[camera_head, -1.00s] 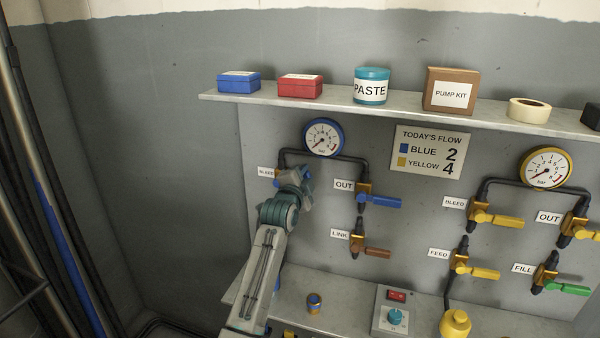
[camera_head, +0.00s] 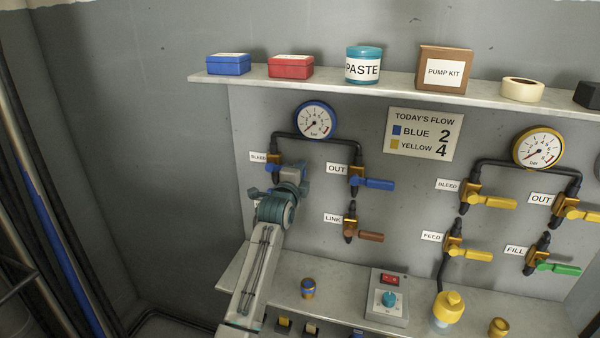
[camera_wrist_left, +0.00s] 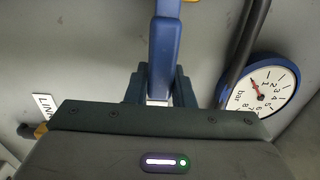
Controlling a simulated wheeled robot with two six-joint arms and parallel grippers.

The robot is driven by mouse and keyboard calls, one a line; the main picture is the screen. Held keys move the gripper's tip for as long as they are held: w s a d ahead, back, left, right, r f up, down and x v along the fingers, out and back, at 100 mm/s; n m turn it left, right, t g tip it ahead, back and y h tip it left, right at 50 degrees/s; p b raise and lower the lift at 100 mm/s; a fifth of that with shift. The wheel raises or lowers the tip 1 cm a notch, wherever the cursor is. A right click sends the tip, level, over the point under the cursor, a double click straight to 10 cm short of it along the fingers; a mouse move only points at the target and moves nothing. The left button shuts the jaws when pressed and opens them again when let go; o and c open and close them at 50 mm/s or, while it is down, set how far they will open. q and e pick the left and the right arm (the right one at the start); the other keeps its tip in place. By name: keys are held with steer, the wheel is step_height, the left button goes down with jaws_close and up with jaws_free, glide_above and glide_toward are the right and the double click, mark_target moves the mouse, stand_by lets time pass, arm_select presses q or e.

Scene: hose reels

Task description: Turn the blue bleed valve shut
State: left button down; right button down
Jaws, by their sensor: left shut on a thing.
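The blue bleed valve (camera_head: 273,167) is at the upper left of the panel, beside its BLEED label and below the blue-rimmed gauge (camera_head: 314,121). My left gripper (camera_head: 284,178) is in front of it and hides most of its handle in the head view. In the left wrist view the blue handle (camera_wrist_left: 165,45) comes down from the top edge into the jaws. My left gripper (camera_wrist_left: 160,90) is shut on this handle. The handle's angle on the panel cannot be told from the head view. My right gripper is in neither view.
The blue OUT valve (camera_head: 372,183) is close on the right, with the brown LINK valve (camera_head: 362,235) below it. Yellow and green valves are farther right. A shelf (camera_head: 340,84) runs above. A lower ledge holds a control box (camera_head: 388,299) and small parts.

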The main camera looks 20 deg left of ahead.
arm_select(q)
steer(key=shift+f, duration=0.1)
steer(key=c, duration=1.3)
jaws_free()
steer(key=shift+c, duration=0.2)
steer(key=shift+o, duration=0.5)
steer(key=shift+s, duration=0.3)
steer(key=s+b, duration=0.2)
steer(key=s, duration=0.8)
steer(key=shift+s+a+b, duration=0.15)
steer(key=shift+b, duration=0.25)
